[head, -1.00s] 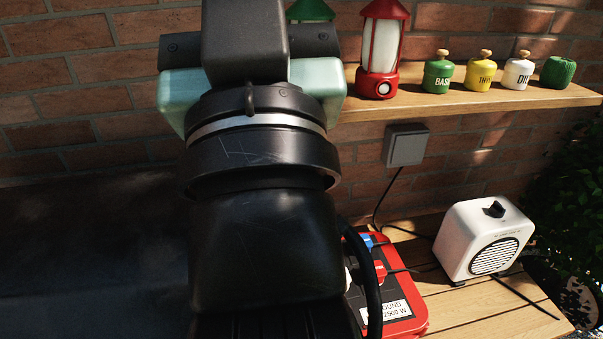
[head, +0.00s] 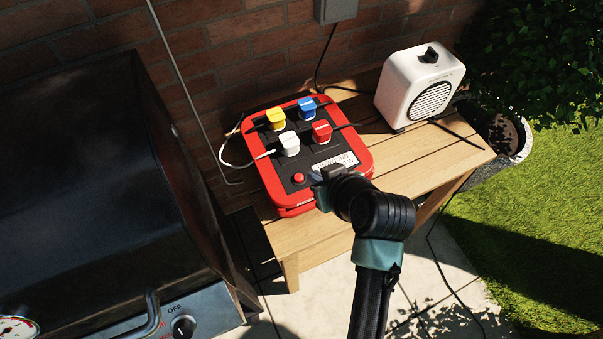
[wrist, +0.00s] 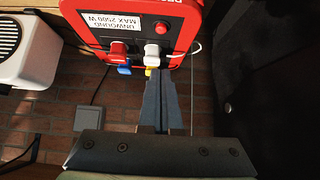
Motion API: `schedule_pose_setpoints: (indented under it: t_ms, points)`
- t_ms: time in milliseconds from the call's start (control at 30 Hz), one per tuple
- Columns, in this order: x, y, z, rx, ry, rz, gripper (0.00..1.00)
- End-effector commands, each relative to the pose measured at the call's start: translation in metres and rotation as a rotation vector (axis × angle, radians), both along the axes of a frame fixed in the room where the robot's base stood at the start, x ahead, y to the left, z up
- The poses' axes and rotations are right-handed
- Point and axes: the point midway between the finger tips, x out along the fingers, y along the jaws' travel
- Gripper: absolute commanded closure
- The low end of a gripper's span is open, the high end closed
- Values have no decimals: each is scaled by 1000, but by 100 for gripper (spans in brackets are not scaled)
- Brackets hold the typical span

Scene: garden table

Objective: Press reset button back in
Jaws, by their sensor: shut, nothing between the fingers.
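The red reset button (head: 298,178) sits on the black top of a red power block (head: 372,166), near its front left corner, beside a white label. It also shows in the wrist view as a round red button (wrist: 162,28). It stands up from the panel; how far is too small to tell. My gripper (head: 322,178) is just right of the button in the head view, apart from it as far as I can tell. Its fingers (wrist: 161,80) are shut together and empty in the wrist view, pointing toward the block's plugs.
Yellow (head: 276,118), blue (head: 307,108), white (head: 289,143) and red (head: 321,131) plugs stand in the block, with cables trailing. A white heater-like box (head: 415,85) stands to the right on the wooden table (head: 440,150). A dark grill (head: 90,190) stands at left.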

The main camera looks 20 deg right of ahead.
Motion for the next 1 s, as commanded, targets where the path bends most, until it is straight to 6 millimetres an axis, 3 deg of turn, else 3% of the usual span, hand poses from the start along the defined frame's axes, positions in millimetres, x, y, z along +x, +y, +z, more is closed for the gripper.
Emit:
schedule_pose_setpoints:
  t_ms: [233, 733, 1000]
  points:
    - [12, 1, -10, 0, -2, 1, 100]
    - [72, 3, -69, -2, -2, 1, 100]
    - [72, 3, -104, -1, -1, 1, 100]
